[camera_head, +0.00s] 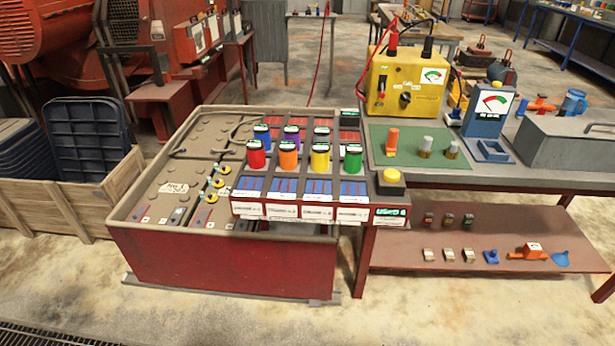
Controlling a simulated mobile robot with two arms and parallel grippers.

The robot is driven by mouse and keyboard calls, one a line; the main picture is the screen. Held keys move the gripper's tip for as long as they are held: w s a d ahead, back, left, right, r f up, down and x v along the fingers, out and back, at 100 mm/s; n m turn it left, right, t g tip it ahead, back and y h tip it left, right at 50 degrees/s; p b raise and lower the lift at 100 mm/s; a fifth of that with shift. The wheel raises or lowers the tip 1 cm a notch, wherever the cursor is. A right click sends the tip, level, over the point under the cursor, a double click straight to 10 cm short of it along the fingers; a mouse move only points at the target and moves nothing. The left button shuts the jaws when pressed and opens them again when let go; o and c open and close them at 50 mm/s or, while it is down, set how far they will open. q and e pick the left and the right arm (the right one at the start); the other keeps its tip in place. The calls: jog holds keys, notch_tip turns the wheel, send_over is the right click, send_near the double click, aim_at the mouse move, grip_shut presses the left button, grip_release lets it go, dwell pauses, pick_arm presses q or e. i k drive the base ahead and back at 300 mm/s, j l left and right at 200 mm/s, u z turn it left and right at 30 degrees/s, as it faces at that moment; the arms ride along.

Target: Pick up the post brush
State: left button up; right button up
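No single item is plainly marked as the post brush. Several small upright items stand on the green mat (400,158) on the bench at the right. One is an orange cylinder (393,138) with a wider base. To its right are two short pieces with grey-white tops and brass-coloured lower parts, a nearer-left one (426,147) and a smaller one (451,151). I cannot tell from here which of them is the brush. Neither of my grippers is in view.
A yellow tester (405,85) stands behind the mat, a blue gauge (487,112) to its right, then a grey metal box (566,143). A rack with several coloured cylinders (280,207) sits left, over a large red-sided battery (215,262). The lower shelf (440,228) holds small parts.

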aim_at(390, 150)
jog(key=i+l+u, duration=0.4)
jog(key=l, duration=0.2)
jog(key=l+u, duration=0.2)
jog(key=l, duration=0.15)
jog(key=i+l+u, duration=0.2)
jog(key=l, duration=0.15)
jog(key=l+u, duration=0.2)
jog(key=l, duration=0.2)
